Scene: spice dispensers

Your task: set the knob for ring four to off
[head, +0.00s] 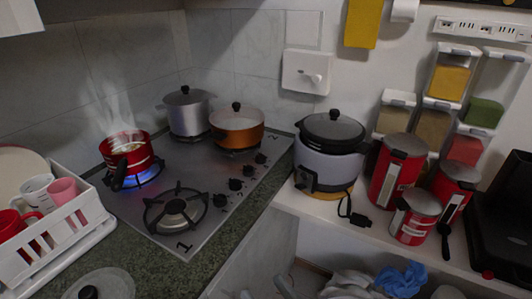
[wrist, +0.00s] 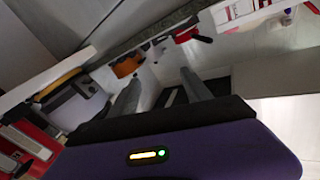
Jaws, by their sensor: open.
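The gas hob (head: 150,212) has several black knobs in a row along its right edge. They are a front knob (head: 221,200), a second knob (head: 235,184), a third knob (head: 248,170) and a rear knob (head: 260,158). A blue flame (head: 130,183) burns at the left ring under a steaming red pot (head: 128,158). Numerals 1 and 2 show on the hob; I cannot read a 4 or tell which knob is ring four's. My gripper (wrist: 162,76) is open and empty in the wrist view, well apart from the hob. The head view does not show it.
A silver pot (head: 188,115) and an orange pot (head: 237,130) stand on the rear rings; the front ring (head: 175,207) is bare. A rice cooker (head: 325,170) stands right of the knobs. A white dish rack (head: 65,245) is at the left. Red canisters (head: 397,175) line the right shelf.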

